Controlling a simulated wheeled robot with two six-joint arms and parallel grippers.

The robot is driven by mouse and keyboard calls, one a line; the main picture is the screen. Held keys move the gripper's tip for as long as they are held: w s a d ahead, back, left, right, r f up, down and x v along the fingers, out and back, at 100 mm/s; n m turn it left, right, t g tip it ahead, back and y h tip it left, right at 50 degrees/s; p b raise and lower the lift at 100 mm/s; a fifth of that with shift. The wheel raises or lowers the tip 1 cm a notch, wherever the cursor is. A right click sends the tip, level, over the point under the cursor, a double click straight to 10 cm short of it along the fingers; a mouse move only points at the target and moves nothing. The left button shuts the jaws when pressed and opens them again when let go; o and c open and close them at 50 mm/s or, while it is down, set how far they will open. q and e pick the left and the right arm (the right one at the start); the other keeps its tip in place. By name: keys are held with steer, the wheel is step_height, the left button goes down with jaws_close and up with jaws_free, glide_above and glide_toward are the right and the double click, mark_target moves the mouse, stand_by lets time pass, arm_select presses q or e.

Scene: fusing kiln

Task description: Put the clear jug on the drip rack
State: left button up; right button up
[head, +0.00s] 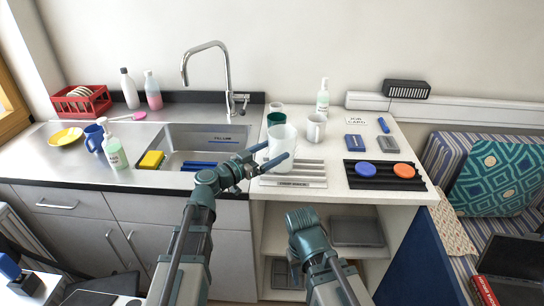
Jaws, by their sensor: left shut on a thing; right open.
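The clear jug (288,135) is a translucent, whitish vessel standing upright in the head view. My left gripper (268,159) is shut on it, with a dark finger across its lower side. The drip rack (311,173) is a pale ribbed tray with a label on its front edge. The jug is over the rack's left part; I cannot tell whether its base touches the ribs. My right gripper (301,218) is low, in front of the counter edge and apart from the rack. It is open and empty, its fingers hardly visible.
A black tray (385,184) with blue and orange discs lies right of the rack. The sink (200,143) with its tap is left. A soap bottle (323,98) stands behind.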

arm_select(q)
steer(key=shift+f, duration=0.15)
steer(key=o, duration=1.1)
steer(key=shift+r, duration=0.4)
steer(key=v, duration=1.2)
steer(key=shift+f, duration=0.15)
